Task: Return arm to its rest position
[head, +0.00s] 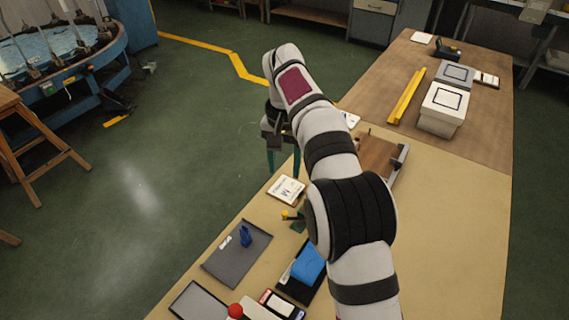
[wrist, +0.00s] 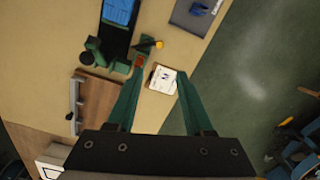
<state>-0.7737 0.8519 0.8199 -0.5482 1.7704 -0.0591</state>
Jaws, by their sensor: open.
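My gripper (head: 283,165) hangs pointing down over the left edge of the table, with its two green fingers apart. In the wrist view the gripper (wrist: 161,72) is open, and nothing is held between the fingers. A white printed card (head: 287,190) lies on the table close by; in the wrist view it shows between the fingertips (wrist: 163,80), below them. My arm reaches across the table and hides part of its middle.
A blue folded cloth (head: 309,262) lies on a dark tray. A grey mat (head: 225,262) bears a small blue item (head: 246,236). A green device (wrist: 93,58) has a yellow-knobbed lever. A brown board (head: 376,157), yellow bar (head: 406,97) and white boxes (head: 440,122) stand farther back. Open floor lies left.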

